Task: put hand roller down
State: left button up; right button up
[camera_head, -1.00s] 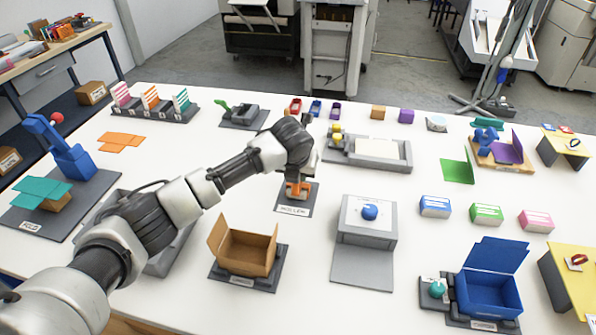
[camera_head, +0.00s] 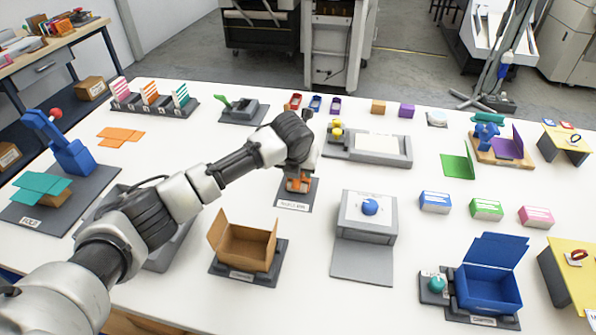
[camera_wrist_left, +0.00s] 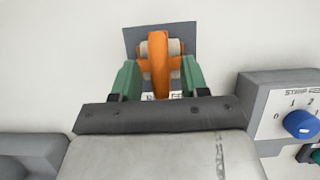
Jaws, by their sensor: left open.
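The hand roller (camera_head: 299,185) has an orange handle and sits on its dark grey labelled mat (camera_head: 284,189) near the table's middle. My left gripper (camera_head: 300,174) is over it, with the wrist partly covering it from above. In the left wrist view the green fingers (camera_wrist_left: 158,78) are open, one on each side of the orange roller (camera_wrist_left: 158,62). The roller lies over the mat (camera_wrist_left: 186,35); pale roller parts show beside the handle. Whether a finger touches it I cannot tell. My right gripper is not in view.
An open cardboard box (camera_head: 245,248) stands in front left of the roller. A grey device with a blue knob (camera_head: 370,207) is to its right. Behind it is a grey tray with a pale pad (camera_head: 376,146). Bare white table lies around the mat.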

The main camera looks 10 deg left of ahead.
pick_arm(q)
jog(key=v, duration=1.2)
jog(key=shift+b, duration=0.4)
jog(key=shift+r, duration=0.2)
